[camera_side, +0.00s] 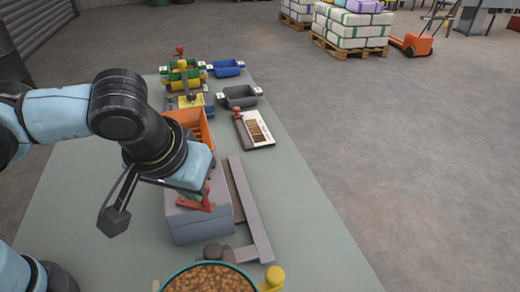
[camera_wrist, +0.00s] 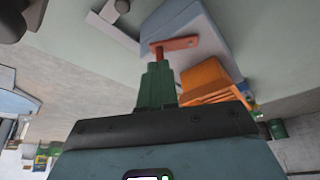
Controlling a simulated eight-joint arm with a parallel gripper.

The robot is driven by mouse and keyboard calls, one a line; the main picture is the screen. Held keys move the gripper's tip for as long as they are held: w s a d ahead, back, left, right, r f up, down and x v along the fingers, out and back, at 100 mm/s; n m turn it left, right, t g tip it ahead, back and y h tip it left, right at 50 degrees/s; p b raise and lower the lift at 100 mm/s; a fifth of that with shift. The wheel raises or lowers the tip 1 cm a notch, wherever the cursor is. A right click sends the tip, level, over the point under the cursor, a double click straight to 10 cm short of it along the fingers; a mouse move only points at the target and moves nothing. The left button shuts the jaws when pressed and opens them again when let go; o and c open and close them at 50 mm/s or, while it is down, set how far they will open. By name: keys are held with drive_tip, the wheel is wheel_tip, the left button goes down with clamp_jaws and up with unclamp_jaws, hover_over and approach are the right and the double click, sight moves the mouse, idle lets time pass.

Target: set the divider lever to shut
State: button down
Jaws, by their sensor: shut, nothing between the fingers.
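The red-orange lever (camera_side: 196,203) sits on the near end of a grey box (camera_side: 205,226). In the wrist view the lever (camera_wrist: 182,43) lies across the box's face (camera_wrist: 205,24), with a short red peg at its left end. My gripper (camera_wrist: 158,66) is shut and empty, its green fingers together with the tips right at the peg. I cannot tell whether they touch it. In the side view my pale blue hand is above the box beside the lever and hides the fingertips. No marking shows which setting the lever is at.
An orange hopper (camera_side: 203,128) adjoins the box's far end. A grey rail (camera_side: 250,212) lies along its right side. Nearer is a round tub of brown granules (camera_side: 210,279). A sample card (camera_side: 254,130), a dark bin (camera_side: 240,97) and a blue bin (camera_side: 227,69) stand farther back. The table's left is clear.

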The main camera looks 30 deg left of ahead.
drive_tip(key=shift+w+d+n+y, duration=0.1)
drive_tip(key=shift+w+n+y, duration=0.45)
drive_tip(key=shift+n, duration=0.75)
drive_tip(key=shift+w, duration=0.4)
idle(1.8)
drive_tip(key=shift+s, duration=0.1)
idle(0.7)
